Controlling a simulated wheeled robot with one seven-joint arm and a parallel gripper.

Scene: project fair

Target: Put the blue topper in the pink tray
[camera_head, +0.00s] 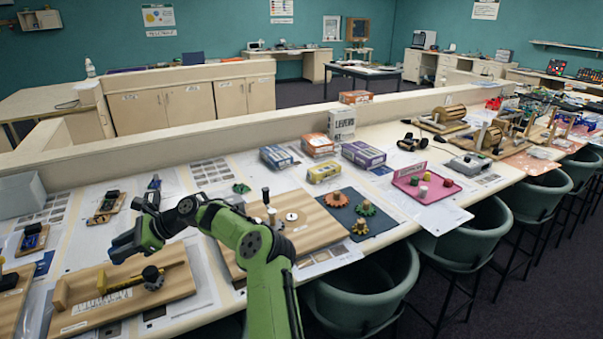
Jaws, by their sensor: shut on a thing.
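The pink tray (443,194) lies on the long table right of centre, with a few small pieces in it, green and pale among them. My green arm reaches left from the front, and my dark gripper (118,252) hangs over the left part of the table, well away from the tray. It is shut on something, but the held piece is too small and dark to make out. Just below and right of it is a wooden board (120,308) bearing a yellowish bar and a dark round knob. I cannot pick out the blue topper with certainty.
A second wooden board (330,228) and a dark mat (375,223) with orange and tan gears lie between my arm and the tray. Small boxes (363,155) stand behind. A grey box (488,164) is right of the tray. Green chairs (365,285) line the front edge.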

